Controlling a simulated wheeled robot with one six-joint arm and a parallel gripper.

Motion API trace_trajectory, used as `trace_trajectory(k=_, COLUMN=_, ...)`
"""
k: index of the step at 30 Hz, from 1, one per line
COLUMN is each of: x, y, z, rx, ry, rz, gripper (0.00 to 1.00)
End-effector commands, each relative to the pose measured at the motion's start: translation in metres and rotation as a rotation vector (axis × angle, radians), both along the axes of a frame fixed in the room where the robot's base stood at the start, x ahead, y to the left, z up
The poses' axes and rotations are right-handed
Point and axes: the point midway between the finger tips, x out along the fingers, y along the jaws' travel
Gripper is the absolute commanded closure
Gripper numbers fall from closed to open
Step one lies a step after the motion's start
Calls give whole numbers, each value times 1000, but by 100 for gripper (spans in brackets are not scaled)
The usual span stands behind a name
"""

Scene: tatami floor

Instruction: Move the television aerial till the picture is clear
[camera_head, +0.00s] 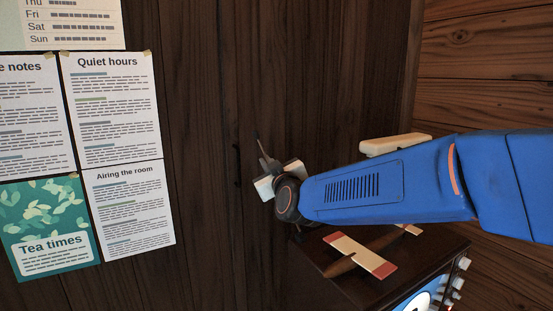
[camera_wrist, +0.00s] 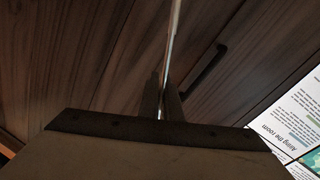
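The television (camera_head: 375,287) is a dark wooden set at the lower right of the head view. Only a corner of its lit screen (camera_head: 423,301) shows, so I cannot tell whether the picture is clear. My gripper (camera_head: 265,161) is above the set's left side, in front of the dark wooden wall. In the wrist view, the aerial's thin pale rod (camera_wrist: 175,35) runs down between the two fingers of my gripper (camera_wrist: 161,92), which look closed on it. The aerial's base is hidden behind my arm and gripper.
A toy plane (camera_head: 355,253) with red-tipped cream wings lies on top of the television. A cream block-like thing (camera_head: 395,145) shows behind my arm. Posters (camera_head: 120,205) hang on the left. A dark handle (camera_wrist: 207,70) is on the wood behind.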

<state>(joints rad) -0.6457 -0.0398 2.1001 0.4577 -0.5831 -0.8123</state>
Motion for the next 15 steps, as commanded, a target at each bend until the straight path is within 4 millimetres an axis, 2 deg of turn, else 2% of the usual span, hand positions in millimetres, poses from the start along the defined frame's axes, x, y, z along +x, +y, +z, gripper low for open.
trace_trajectory(k=3, x=-11, y=17, z=-9, rx=-59, ry=-38, rz=3, gripper=100)
trace_trajectory(k=6, x=-17, y=25, z=-15, rx=-97, ry=-64, rz=2, gripper=100)
trace_trajectory(k=15, x=-21, y=30, z=-18, rx=-126, ry=-84, rz=-2, gripper=100)
